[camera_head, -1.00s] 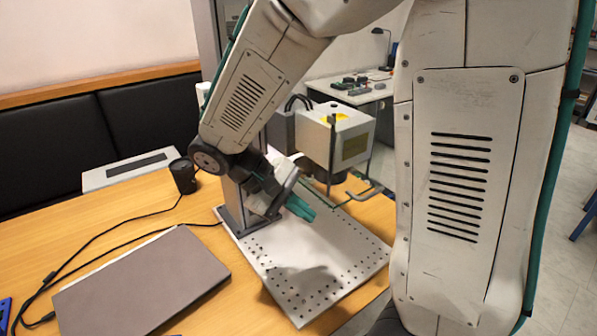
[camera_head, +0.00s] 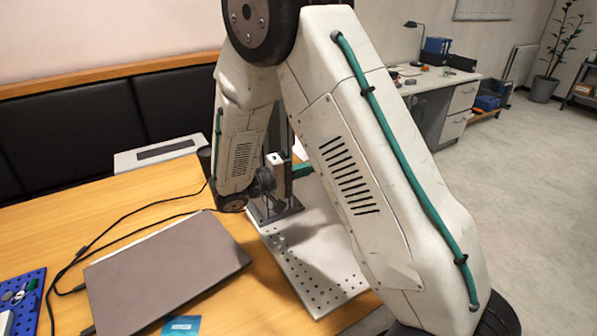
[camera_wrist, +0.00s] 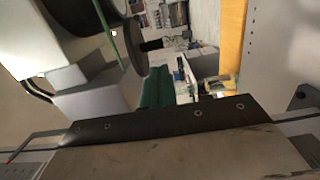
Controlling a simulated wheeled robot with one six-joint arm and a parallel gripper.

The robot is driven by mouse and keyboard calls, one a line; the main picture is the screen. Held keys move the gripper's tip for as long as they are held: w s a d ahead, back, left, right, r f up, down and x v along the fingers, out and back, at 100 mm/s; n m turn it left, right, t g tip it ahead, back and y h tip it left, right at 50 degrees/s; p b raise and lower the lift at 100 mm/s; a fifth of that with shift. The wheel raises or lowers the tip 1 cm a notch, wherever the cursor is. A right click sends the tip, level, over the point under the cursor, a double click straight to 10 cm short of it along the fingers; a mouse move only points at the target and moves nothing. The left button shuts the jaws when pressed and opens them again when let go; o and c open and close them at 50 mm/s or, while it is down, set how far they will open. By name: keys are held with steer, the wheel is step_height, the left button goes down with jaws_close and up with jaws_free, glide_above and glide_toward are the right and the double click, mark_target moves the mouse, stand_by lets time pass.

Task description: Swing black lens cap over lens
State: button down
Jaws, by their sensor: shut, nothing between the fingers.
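My gripper (camera_head: 303,170) shows teal fingers, shut and empty, above the back of the perforated plate (camera_head: 300,262). In the wrist view its teal fingers (camera_wrist: 157,86) point away from the camera. The laser marker's pale head (camera_wrist: 50,45) fills the upper left of the wrist view. Dark round parts (camera_wrist: 125,55) sit beside it, with a small black stub (camera_wrist: 151,45) close to the fingers. I cannot tell lens from cap, or whether the fingers touch the stub. In the head view my arm hides most of the marker head.
A closed laptop (camera_head: 165,275) lies on the wooden table (camera_head: 130,208) at the front left, with black cables beside it. A blue tray (camera_head: 22,295) stands at the left edge. A white desk (camera_head: 440,95) is behind, with open floor at the right.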

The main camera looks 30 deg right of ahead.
steer(key=shift+s+d, duration=0.1)
steer(key=shift+d, duration=2.3)
steer(key=shift+a, duration=0.1)
steer(key=shift+s+a+n+t, duration=0.1)
steer(key=shift+s+n+t, duration=0.15)
steer(key=shift+t, duration=0.35)
